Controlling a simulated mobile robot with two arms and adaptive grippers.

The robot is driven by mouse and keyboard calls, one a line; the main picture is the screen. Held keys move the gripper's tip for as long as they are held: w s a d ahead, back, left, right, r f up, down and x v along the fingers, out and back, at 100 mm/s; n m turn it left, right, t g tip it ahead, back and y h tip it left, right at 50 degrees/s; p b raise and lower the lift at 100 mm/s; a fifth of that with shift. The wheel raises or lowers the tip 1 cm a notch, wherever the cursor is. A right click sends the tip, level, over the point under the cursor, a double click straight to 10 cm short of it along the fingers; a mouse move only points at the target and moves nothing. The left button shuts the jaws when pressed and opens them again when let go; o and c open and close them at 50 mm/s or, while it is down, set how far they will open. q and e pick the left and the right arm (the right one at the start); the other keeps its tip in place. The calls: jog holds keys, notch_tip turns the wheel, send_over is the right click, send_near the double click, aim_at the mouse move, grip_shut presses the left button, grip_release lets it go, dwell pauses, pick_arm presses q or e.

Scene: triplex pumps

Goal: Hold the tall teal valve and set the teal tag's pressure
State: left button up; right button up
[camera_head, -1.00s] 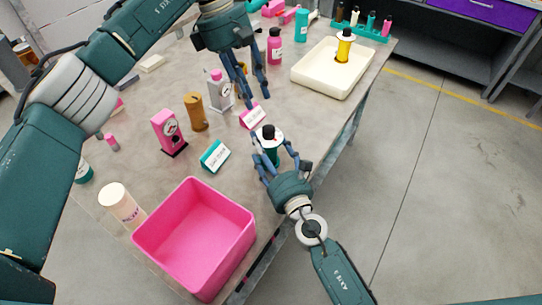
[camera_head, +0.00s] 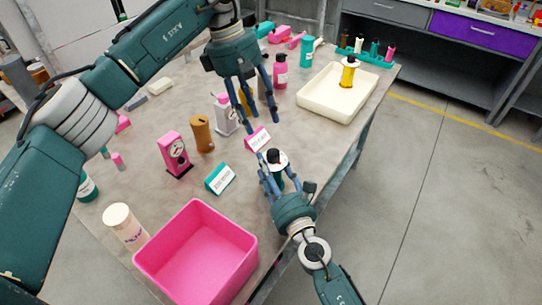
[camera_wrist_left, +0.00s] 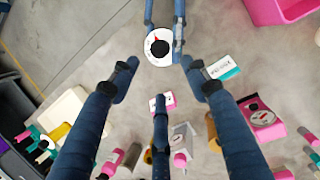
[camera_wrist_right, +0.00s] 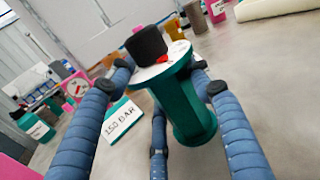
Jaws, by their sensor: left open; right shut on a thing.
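The teal valve (camera_wrist_right: 188,110) has a white dial with a red mark and a black knob on top. My right gripper (camera_head: 277,178) is shut around its body near the table's right edge; the dial (camera_head: 275,158) shows above the fingers. I cannot tell whether its base touches the table. The teal tag (camera_head: 220,179) stands left of it and reads 150 BAR in the right wrist view (camera_wrist_right: 120,120). My left gripper (camera_head: 258,112) is open and empty, fingers down, above and behind the valve. In the left wrist view the dial (camera_wrist_left: 160,46) lies beyond its fingertips (camera_wrist_left: 160,82).
A pink tag (camera_head: 258,139) stands behind the valve. A pink gauge block (camera_head: 175,154), a brown cylinder (camera_head: 202,134) and a grey pump (camera_head: 225,116) stand to the left. A pink bin (camera_head: 196,250) sits in front, a cream tray (camera_head: 318,105) at the back right.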

pick_arm(q)
jog(key=m+t, duration=0.2)
jog(key=m, duration=0.3)
jog(key=m+t, duration=0.3)
jog(key=m, duration=0.8)
send_near(273, 152)
jog(key=shift+y, duration=0.4)
jog(key=x, duration=0.8)
jog(key=shift+d+f, duration=0.15)
jog(key=shift+d, duration=0.2)
jog(key=c, duration=1.1)
